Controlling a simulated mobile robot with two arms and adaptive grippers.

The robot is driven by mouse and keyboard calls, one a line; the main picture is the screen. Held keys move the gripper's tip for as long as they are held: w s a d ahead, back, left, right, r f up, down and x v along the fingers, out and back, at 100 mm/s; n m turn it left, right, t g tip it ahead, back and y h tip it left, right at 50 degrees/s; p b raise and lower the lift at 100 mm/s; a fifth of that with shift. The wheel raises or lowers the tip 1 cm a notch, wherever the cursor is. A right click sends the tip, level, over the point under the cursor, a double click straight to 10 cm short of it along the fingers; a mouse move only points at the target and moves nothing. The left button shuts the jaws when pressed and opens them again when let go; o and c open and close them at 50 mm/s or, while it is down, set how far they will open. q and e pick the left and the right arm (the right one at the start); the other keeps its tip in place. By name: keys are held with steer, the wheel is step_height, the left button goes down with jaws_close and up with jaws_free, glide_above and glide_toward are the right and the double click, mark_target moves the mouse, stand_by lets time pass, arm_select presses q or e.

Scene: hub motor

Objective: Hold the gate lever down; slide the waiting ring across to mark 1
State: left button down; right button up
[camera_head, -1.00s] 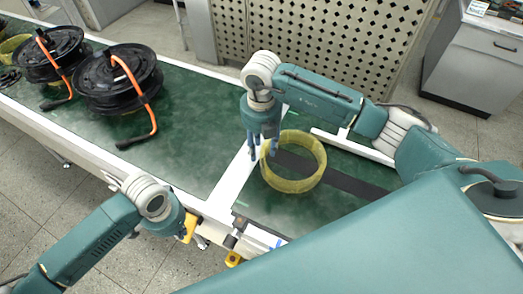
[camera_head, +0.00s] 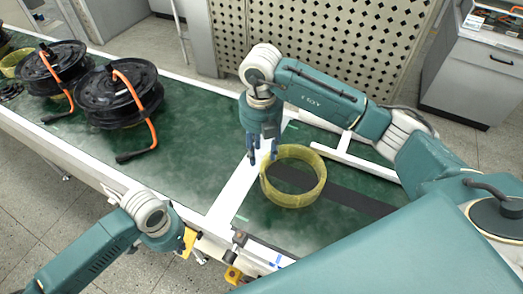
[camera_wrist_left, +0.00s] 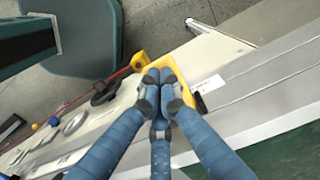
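The yellow gate lever (camera_head: 188,242) is at the belt's front edge, beside my left gripper (camera_wrist_left: 160,88). In the left wrist view the fingers are drawn together over the yellow lever (camera_wrist_left: 183,62) and partly hide it; I cannot tell whether they grip it or only press it. The waiting ring (camera_head: 293,192), a translucent yellow hoop, lies on the green belt just right of the white crossbar (camera_head: 232,195). My right gripper (camera_head: 262,157) points down at the ring's left rim with its fingers apart. Whether they straddle the wall is unclear. I cannot make out mark 1.
A dark strip (camera_head: 350,200) runs right from the ring. A white rail (camera_head: 350,157) lies behind it. The belt between reels and crossbar is clear.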

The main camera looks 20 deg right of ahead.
arm_select(q)
steer(key=shift+s+a+f, duration=0.1)
steer(key=shift+s+f, duration=0.2)
steer(key=shift+s, duration=0.05)
step_height(320, 180, up, 2)
steer(key=p, duration=0.3)
steer(key=shift+w, duration=0.15)
step_height(320, 180, up, 7)
steer(key=p, duration=0.8)
steer(key=shift+a+r+p, duration=0.15)
steer(key=shift+a+p, duration=0.2)
arm_select(e)
step_height(320, 180, up, 11)
steer(key=shift+w+r, duration=0.15)
